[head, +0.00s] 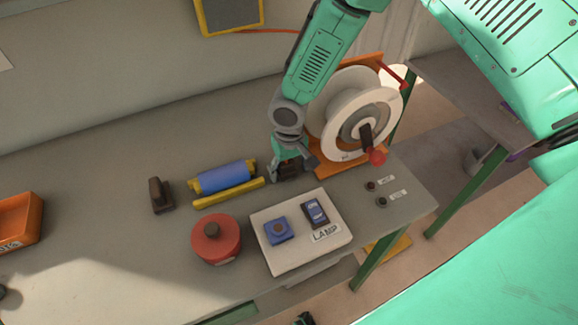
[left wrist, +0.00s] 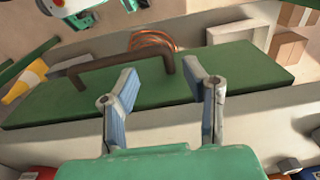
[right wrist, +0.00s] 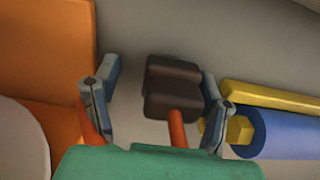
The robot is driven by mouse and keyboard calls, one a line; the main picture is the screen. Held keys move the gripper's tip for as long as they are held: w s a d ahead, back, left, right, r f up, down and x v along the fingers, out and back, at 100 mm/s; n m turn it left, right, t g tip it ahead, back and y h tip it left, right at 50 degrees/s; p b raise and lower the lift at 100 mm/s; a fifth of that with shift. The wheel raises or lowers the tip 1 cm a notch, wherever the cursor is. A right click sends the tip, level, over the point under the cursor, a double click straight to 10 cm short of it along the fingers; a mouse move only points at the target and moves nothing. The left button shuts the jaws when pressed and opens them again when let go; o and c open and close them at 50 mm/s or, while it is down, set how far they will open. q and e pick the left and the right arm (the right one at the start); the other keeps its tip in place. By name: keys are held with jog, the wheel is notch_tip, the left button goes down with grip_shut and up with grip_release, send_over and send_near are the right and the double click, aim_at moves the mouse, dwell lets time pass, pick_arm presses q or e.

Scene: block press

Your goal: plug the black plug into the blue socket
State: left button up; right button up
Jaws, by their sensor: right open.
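The black plug (right wrist: 172,88) is a dark block with an orange cable at its near end. In the right wrist view it lies between the open fingers of my right gripper (right wrist: 160,76), closer to the right finger. In the head view my right gripper (head: 292,166) is low over the table by the reel, partly hiding the plug. The blue socket (head: 277,230) is a blue square with a dark round centre on a white panel (head: 286,261), nearer the front edge. My left gripper (left wrist: 160,77) is open and empty above a green lid with a brown handle.
A white cable reel (head: 334,104) on an orange stand is right of my right gripper. A blue roller (head: 226,177) with yellow ends lies left of it. A switch (head: 316,211) sits beside the socket. A red round object (head: 215,240) and a brown-handled block (head: 160,196) stand further left.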

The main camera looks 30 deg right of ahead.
aim_at(287, 162)
jog(key=shift+a+r, duration=0.15)
jog(key=shift+a, duration=0.65)
jog(key=c, duration=1)
jog(key=shift+c, duration=1)
jog(key=shift+d, duration=0.55)
jog(key=shift+d+r, duration=0.1)
jog(key=r, duration=0.6)
jog(key=a+r+b, duration=0.1)
jog(key=r, duration=0.2)
jog(key=shift+r, duration=0.1)
jog(key=shift+d+r, duration=0.1)
jog(key=shift+r, duration=0.15)
jog(key=shift+d, duration=0.2)
